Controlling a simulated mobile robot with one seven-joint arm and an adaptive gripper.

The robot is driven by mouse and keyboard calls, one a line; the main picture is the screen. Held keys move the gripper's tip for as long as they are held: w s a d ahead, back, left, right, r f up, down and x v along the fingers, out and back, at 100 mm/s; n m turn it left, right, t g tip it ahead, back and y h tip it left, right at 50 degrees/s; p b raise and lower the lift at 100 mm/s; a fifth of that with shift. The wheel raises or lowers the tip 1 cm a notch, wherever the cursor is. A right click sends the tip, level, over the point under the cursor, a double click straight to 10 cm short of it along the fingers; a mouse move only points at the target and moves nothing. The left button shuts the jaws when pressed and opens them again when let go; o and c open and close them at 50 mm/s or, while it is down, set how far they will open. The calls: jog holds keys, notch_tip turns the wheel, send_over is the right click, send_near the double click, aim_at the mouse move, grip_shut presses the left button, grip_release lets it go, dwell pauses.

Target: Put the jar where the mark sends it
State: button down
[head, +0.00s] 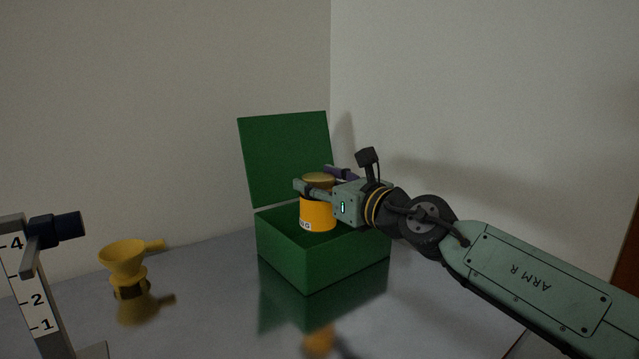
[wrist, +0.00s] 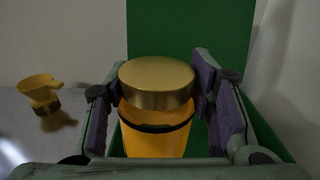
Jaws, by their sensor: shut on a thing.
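An orange jar (head: 318,216) with a gold lid and a dark band is held upright at the open green box (head: 322,262). In the head view a small part of a dark-lettered label shows low on the jar. The box's lid (head: 287,160) stands raised at the back. My gripper (head: 318,190) is shut on the jar. In the wrist view the jar (wrist: 157,125) sits between purple finger pads, with the green box behind and below it.
A yellow funnel (head: 124,262) stands on the grey, shiny table (head: 200,310) at the left. A height gauge (head: 38,290) with numbers and a dark clamp stands at the near left. Walls close off the back. The table between funnel and box is clear.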

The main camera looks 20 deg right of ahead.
jog(key=shift+f, duration=0.25)
jog(key=c, duration=0.7)
grip_release()
jog(key=shift+r, duration=0.3)
jog(key=v, duration=0.4)
jog(key=b+v, duration=0.1)
jog(key=v, duration=0.7)
jog(key=shift+r, duration=0.35)
